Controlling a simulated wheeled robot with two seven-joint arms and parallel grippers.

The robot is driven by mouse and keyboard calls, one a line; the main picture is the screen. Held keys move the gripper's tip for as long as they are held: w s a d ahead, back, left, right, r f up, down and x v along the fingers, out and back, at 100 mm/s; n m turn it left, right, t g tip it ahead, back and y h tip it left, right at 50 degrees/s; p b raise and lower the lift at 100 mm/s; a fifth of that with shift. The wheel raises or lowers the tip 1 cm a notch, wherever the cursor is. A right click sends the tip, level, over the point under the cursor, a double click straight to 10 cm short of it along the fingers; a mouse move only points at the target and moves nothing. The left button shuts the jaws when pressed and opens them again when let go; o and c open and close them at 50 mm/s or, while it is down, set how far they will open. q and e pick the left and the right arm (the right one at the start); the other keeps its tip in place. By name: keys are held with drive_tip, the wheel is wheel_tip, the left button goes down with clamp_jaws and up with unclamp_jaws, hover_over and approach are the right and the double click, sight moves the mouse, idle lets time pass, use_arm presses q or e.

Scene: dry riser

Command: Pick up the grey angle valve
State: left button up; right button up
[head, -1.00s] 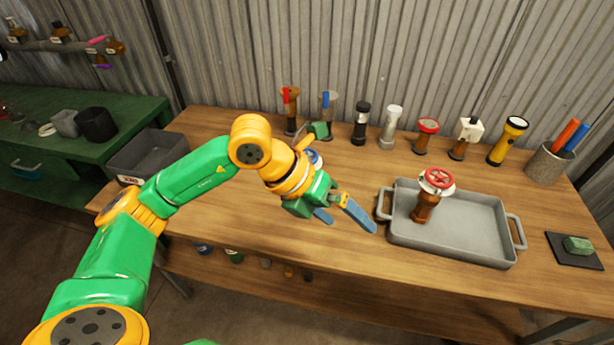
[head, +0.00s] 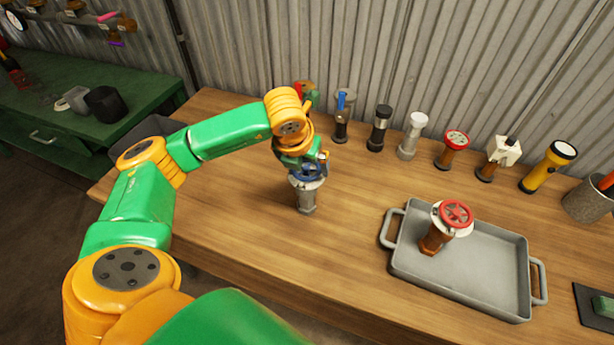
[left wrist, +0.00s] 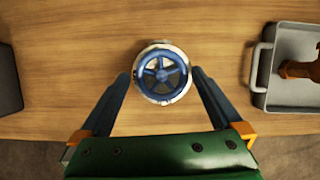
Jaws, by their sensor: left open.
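The grey angle valve (head: 307,199) stands upright on the wooden bench in the head view, left of the tray. It has a grey body, a pale flange and a blue handwheel. The left wrist view looks straight down on its blue handwheel (left wrist: 161,74). My left gripper (head: 306,170) is at the top of the valve and partly covers the wheel in the head view. In the left wrist view its open fingers (left wrist: 160,74) lie on either side of the valve, with small gaps visible. My right gripper is not in view.
A grey tray (head: 480,300) with a brown, red-wheeled valve (head: 436,238) stands to the right. Several fittings and a yellow torch (head: 548,168) line the back of the bench. A dark grey bin (head: 140,130) is at the left. Bare wood surrounds the grey valve.

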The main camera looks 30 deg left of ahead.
use_arm(q)
drive_tip(key=shift+w+f, duration=0.55)
drive_tip(key=shift+s+r, duration=0.1)
drive_tip(key=shift+s, duration=0.1)
drive_tip(key=c, duration=0.7)
drive_tip(key=shift+w, duration=0.15)
clamp_jaws()
